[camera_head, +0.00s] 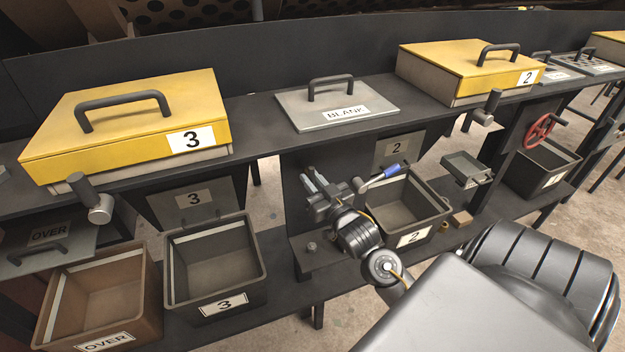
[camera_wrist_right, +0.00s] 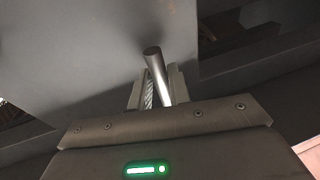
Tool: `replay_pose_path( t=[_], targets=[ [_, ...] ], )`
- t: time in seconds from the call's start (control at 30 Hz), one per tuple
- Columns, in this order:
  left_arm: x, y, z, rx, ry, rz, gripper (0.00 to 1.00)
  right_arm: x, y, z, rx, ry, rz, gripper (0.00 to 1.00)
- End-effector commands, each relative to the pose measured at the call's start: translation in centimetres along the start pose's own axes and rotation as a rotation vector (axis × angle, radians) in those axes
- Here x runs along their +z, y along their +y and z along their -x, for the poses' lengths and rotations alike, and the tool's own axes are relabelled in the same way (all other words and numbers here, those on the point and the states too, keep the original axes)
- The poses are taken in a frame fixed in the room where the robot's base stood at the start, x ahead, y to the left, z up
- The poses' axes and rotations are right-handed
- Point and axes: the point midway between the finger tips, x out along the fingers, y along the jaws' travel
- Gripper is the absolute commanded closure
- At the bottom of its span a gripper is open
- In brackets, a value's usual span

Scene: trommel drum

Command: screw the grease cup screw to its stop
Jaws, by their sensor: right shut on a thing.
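My right gripper (camera_head: 320,184) is in front of the shelf's dark front panel, left of the number 2 bin, with its fingers pointing up and left. In the right wrist view its two fingers (camera_wrist_right: 157,94) are shut on a short, round steel pin, which looks like the grease cup screw (camera_wrist_right: 154,62). The pin stands up between the fingers, tilted, with its dark round end free. Its lower end is hidden by the gripper. In the head view the pin is too small to make out for sure. My left gripper is not in view.
A blue-handled lever (camera_head: 385,173) is close right of the gripper. A small grey knob (camera_head: 312,247) sits on a ledge below. The number 2 bin (camera_head: 415,237) and number 3 bin (camera_head: 222,303) stand on the lower shelf. The BLANK plate (camera_head: 300,104) lies above.

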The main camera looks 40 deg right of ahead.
Motion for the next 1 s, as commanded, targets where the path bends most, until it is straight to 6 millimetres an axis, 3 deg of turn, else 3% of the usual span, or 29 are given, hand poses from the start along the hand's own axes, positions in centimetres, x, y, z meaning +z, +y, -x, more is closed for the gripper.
replay_pose_path(
  t=[0.17,0.2,0.37,0.7,1.0],
  targets=[
    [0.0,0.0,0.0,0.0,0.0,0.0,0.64,-0.1,0.0,0.0,-0.001,0.001,-0.001,1.0],
    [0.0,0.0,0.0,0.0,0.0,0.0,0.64,-0.1,0.0,0.0,-0.001,0.001,-0.001,0.8],
    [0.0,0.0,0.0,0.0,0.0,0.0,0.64,0.0,0.0,0.0,-0.001,0.001,0.0,0.61],
    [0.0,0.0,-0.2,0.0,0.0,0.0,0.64,0.1,0.0,0.6,0.0,0.0,0.001,0.61],
    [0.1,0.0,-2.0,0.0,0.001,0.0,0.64,0.4,0.0,6.0,-0.001,-0.003,0.0,0.61]
  ],
)
